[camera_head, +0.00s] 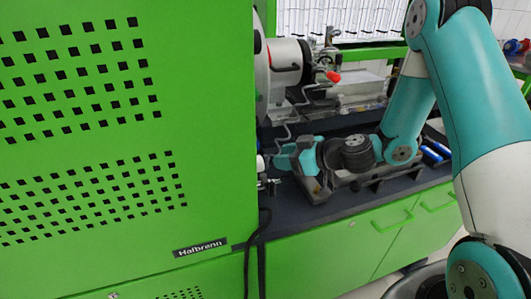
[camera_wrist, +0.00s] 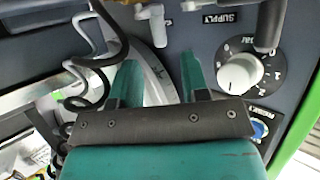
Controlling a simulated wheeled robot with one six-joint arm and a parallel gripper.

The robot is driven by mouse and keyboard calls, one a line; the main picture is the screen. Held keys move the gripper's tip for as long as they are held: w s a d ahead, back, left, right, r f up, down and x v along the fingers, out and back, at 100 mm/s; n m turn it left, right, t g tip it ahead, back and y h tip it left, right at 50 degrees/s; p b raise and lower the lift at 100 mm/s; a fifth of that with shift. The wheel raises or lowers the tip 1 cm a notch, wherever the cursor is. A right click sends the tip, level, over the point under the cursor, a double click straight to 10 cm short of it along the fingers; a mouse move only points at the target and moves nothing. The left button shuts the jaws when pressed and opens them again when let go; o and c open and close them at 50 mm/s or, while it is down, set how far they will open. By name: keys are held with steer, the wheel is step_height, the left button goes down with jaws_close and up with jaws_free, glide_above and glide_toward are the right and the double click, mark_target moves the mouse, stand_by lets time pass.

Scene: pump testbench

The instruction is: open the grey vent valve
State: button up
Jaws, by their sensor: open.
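My gripper (camera_wrist: 160,78) is open, with its two teal fingers apart and nothing between them. In the head view my gripper (camera_head: 278,161) is beside the right edge of the green cabinet, low over the dark worktop. In the wrist view a light grey lever (camera_wrist: 156,24) is at the top, beyond the fingertips and apart from them, near a label reading SUPPLY. A darker grey lever (camera_wrist: 269,26) is at the top right, above a white dial knob (camera_wrist: 240,72). I cannot tell which lever is the vent valve. The head view does not show them clearly.
The green perforated cabinet (camera_head: 110,130) fills the left of the head view. A dark cable (camera_head: 262,238) hangs at its edge. Dark coiled tubing (camera_wrist: 92,66) is left of my fingers. A blue button (camera_wrist: 259,130) is to the right. A red handle (camera_head: 333,77) shows behind.

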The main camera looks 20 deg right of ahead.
mark_target(265, 155)
steer(key=p+x, duration=0.1)
steer(key=x, duration=0.5)
steer(key=shift+w+a+f, duration=0.1)
steer(key=shift+a, duration=0.05)
steer(key=shift+c, duration=0.4)
